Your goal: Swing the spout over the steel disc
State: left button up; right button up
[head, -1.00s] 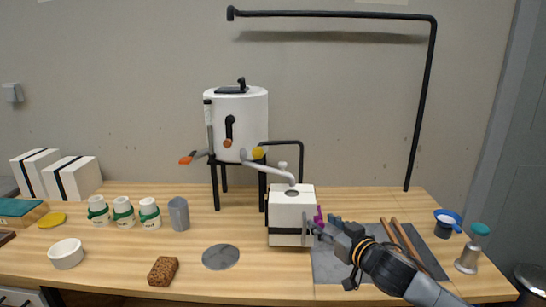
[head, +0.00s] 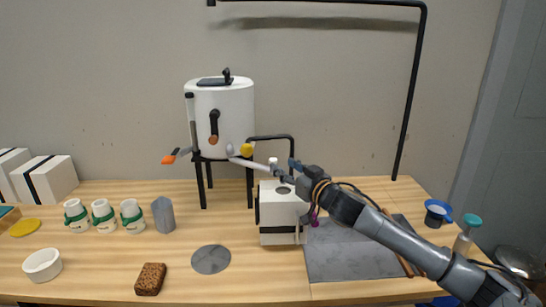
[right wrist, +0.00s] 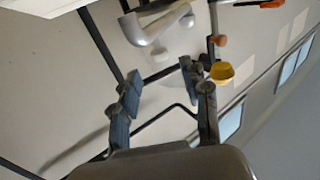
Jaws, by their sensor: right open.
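The pale spout (head: 248,163) runs from the front of the white tank (head: 228,115) down to the right, ending above the white box (head: 282,213). In the right wrist view the spout (right wrist: 152,28) shows as a pale bent pipe beyond the fingertips. My right gripper (head: 283,170) is open beside the spout's outer end, above the box. Its spread fingers (right wrist: 160,72) hold nothing in the right wrist view. I cannot tell whether they touch the spout. The grey steel disc (head: 211,259) lies bare on the table, left of the box. My left gripper is out of view.
A brown sponge-like block (head: 150,279), a grey cup (head: 163,215) and several white jars (head: 103,216) stand to the left. A grey mat (head: 345,256) lies under my right arm. A black pipe frame (head: 409,100) rises at the right.

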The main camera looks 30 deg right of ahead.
aim_at(275, 160)
jog(key=w+p, duration=0.1)
jog(key=w, duration=0.4)
jog(key=shift+w+r, duration=0.1)
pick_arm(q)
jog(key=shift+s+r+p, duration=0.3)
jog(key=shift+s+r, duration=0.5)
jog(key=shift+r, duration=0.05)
pick_arm(e)
jog(key=shift+w, duration=0.7)
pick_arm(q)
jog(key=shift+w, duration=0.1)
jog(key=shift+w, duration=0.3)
pick_arm(e)
grip_shut()
